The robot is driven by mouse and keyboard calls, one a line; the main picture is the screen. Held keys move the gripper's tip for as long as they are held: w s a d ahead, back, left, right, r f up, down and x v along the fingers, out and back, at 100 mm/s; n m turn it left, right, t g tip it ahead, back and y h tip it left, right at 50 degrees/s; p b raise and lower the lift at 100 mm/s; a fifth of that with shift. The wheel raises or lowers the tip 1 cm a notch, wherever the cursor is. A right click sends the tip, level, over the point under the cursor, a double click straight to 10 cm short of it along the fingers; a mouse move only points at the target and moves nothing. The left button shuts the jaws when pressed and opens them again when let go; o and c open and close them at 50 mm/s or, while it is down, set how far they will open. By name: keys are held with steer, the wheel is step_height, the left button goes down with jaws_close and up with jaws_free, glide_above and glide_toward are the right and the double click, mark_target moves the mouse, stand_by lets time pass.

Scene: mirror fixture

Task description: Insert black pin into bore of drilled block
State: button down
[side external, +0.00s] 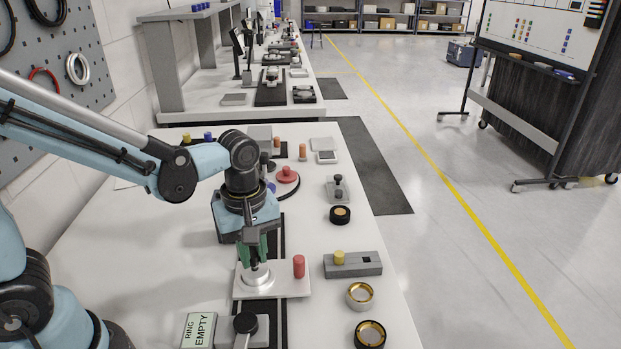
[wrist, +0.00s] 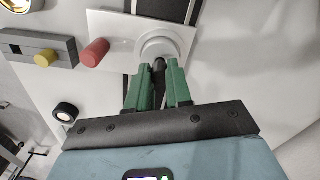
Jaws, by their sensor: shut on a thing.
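My gripper (side external: 256,257) points down over a white plate (side external: 291,288), just above a silver round piece (side external: 258,278). In the wrist view its green fingers (wrist: 158,66) are shut on a dark, round-ended piece (wrist: 160,63) that looks like the black pin. Its end lies at the silver piece (wrist: 168,44); whether it touches or sits in it is hidden. A red cylinder (side external: 299,266) stands on the same plate. To the right is a grey block (side external: 366,268) with a yellow peg (side external: 339,257) and a dark opening on top, perhaps the drilled block.
Two brass-lined rings (side external: 360,295) (side external: 370,334) lie near the right table edge. A black ring (side external: 340,215) and a small grey fixture (side external: 338,192) stand behind the block. A "RING EMPTY" sign (side external: 199,330) and a black knob (side external: 245,323) are in front. Bare table lies left.

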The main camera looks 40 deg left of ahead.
steer(key=shift+f, duration=0.4)
steer(key=c, duration=1)
jaws_free()
steer(key=shift+o, duration=0.5)
steer(key=o, duration=0.4)
steer(key=shift+c, duration=0.2)
steer(key=shift+r, duration=3.55)
